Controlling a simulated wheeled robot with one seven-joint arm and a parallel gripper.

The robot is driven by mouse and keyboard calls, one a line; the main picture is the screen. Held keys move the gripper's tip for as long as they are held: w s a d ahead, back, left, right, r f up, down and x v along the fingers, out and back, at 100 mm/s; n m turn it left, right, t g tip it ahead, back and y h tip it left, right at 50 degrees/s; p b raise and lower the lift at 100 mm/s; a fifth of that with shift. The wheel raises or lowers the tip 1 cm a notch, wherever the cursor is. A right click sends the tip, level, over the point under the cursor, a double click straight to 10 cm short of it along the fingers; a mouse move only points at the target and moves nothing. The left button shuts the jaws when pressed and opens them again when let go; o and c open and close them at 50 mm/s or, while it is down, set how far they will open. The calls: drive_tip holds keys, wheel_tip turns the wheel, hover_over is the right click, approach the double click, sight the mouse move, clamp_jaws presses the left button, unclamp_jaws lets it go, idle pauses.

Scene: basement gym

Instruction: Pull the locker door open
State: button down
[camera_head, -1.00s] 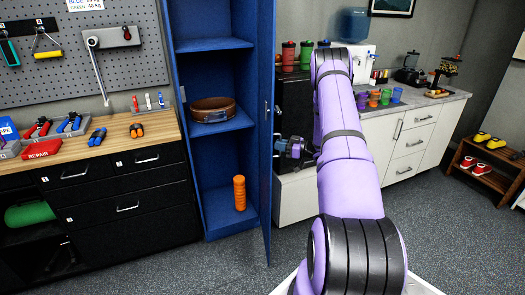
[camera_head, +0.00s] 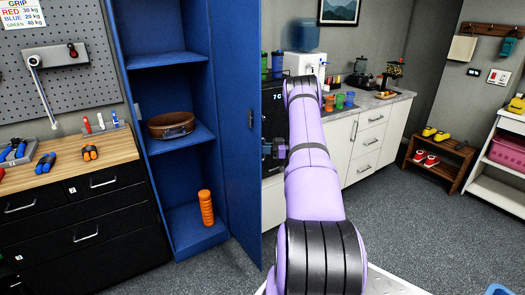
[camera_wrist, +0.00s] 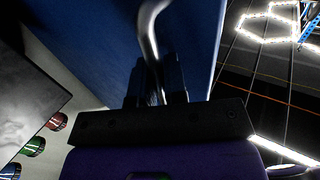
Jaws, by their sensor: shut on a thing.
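The blue locker (camera_head: 180,95) stands open at the left of centre in the head view. Its door (camera_head: 236,150) is swung far out to the right, with the inner face showing. My gripper (camera_head: 273,150) is just right of the door's free edge, its tips partly hidden behind the door. In the wrist view, my gripper (camera_wrist: 157,88) is shut on the silver bar handle (camera_wrist: 150,32) on the outer face of the blue door (camera_wrist: 95,40). The handle is hidden in the head view.
Inside the locker are a brown round case (camera_head: 171,125) on a shelf and an orange roller (camera_head: 206,207) on the bottom. A black drawer bench (camera_head: 90,215) stands to the left. A white counter (camera_head: 345,150) is behind my arm.

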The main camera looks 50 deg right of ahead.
drive_tip(key=c, duration=1.2)
unclamp_jaws()
drive_tip(key=v, duration=1)
drive_tip(key=shift+s+d, duration=0.25)
